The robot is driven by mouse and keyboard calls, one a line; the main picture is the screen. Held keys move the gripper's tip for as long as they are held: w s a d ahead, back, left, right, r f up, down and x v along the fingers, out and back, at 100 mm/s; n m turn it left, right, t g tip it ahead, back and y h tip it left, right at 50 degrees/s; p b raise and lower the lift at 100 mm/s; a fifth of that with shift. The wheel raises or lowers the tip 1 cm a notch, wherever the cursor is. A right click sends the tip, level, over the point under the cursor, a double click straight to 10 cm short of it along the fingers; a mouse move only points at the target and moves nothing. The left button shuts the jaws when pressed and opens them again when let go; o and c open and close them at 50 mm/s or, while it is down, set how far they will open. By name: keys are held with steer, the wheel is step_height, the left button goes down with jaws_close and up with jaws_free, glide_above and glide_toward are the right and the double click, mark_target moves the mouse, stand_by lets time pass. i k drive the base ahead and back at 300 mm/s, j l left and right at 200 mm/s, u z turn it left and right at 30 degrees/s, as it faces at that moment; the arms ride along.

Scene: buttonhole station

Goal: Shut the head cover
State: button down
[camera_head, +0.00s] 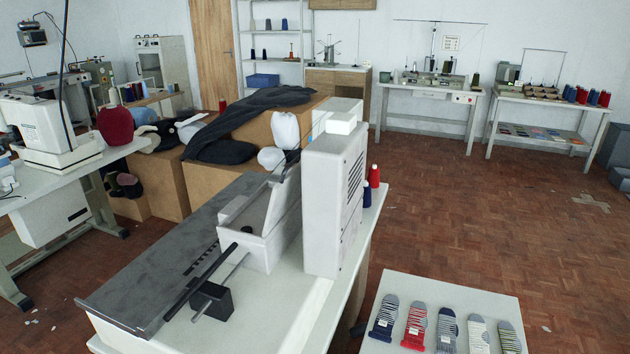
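A white machine stands on the table in the middle. Its tall housing (333,205) has dark vent slots on the right side. In front of the housing is a lower pale box-like part (262,235) with a raised edge and a small dark knob. I cannot tell for certain which part is the head cover, or whether it is open or shut. A long dark bar (222,262) runs diagonally past the box to a black block (212,300). My gripper is not in view.
The machine's white table (305,318) has thread cones (373,176) behind the housing. A low white table (440,290) at the lower right holds several socks. Cardboard boxes (160,175) and a white sewing machine (42,130) stand to the left. The parquet floor (450,215) at right is largely clear.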

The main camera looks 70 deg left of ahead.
mark_target(286, 192)
steer(key=i+u, duration=0.1)
steer(key=u, duration=1.55)
